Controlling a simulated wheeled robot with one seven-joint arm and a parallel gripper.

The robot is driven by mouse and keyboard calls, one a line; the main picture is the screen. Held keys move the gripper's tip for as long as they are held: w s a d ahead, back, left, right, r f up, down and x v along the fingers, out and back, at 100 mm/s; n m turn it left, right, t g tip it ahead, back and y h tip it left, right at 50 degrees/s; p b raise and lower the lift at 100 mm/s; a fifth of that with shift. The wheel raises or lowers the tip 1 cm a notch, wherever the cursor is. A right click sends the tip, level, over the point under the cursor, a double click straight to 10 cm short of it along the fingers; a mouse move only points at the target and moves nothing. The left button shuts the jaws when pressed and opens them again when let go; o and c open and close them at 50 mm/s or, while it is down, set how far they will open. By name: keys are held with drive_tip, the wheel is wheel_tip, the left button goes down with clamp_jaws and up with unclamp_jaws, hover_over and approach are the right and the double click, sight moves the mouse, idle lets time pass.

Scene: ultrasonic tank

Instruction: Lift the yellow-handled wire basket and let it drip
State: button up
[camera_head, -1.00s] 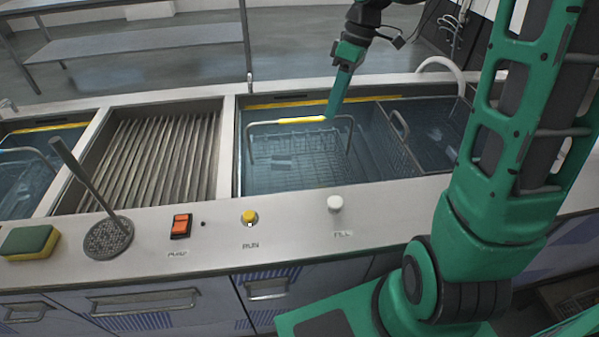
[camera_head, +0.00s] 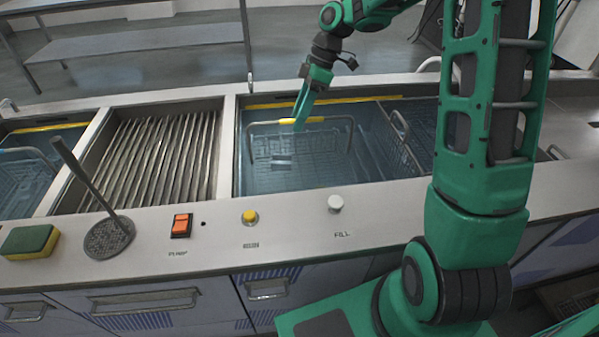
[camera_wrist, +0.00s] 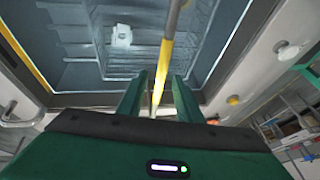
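The wire basket (camera_head: 330,146) sits in the water of the middle tank (camera_head: 300,184). Its raised bail has a yellow handle grip (camera_head: 316,120), which also shows in the wrist view (camera_wrist: 164,68). My gripper (camera_head: 299,122) is at the middle of this grip, reaching down from behind it. In the wrist view my gripper (camera_wrist: 158,90) has its two green fingers apart, with the yellow grip running through the gap between them. Clear space shows beside the grip, and the fingers do not look closed on it. A small pale object (camera_wrist: 122,37) shows in the basket.
A second basket with a grey handle (camera_head: 402,122) is to the right in the same tank. A ribbed drain bay (camera_head: 150,150) lies left. On the front ledge are a sponge (camera_head: 30,241), an orange switch (camera_head: 181,225), a yellow knob (camera_head: 250,217) and a white knob (camera_head: 335,203).

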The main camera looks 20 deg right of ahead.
drive_tip(key=shift+d+x, duration=0.15)
drive_tip(key=shift+x, duration=1.1)
drive_tip(key=shift+d+x, duration=0.2)
drive_tip(key=shift+x, duration=1.1)
drive_tip(key=shift+f, duration=0.35)
